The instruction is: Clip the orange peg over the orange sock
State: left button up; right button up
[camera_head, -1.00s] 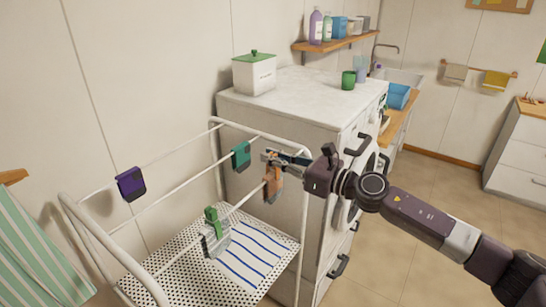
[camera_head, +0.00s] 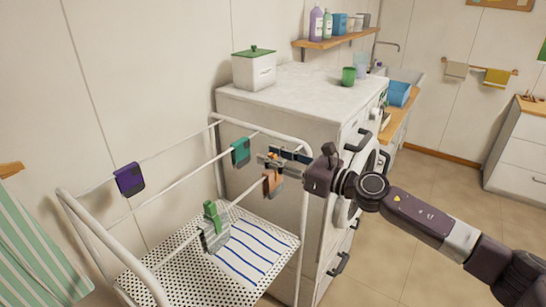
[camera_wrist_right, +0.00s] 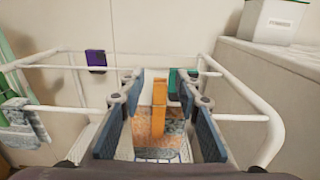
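The orange sock (camera_head: 272,184) hangs over a white rail of the drying rack; its patterned lower part shows in the right wrist view (camera_wrist_right: 150,150). The orange peg (camera_wrist_right: 158,108) stands upright at the sock's top, between my finger pads; in the head view it is partly hidden by the gripper. My right gripper (camera_head: 290,158) is open around the peg, with a gap on each side in the wrist view (camera_wrist_right: 158,125). How deep the peg sits on the rail is hard to tell. My left gripper is out of view.
A teal sock (camera_head: 241,151) and a purple sock (camera_head: 130,179) hang on other rails. A green peg (camera_head: 212,214) grips a grey sock (camera_head: 215,238) on the front rail. A striped cloth (camera_head: 248,250) lies on the lower shelf. The white cabinet (camera_head: 262,150) stands close behind.

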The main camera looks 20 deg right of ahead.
jog(key=shift+s+d, duration=0.1)
jog(key=v, duration=1.1)
jog(key=shift+s+d, duration=0.2)
jog(key=shift+s, duration=0.15)
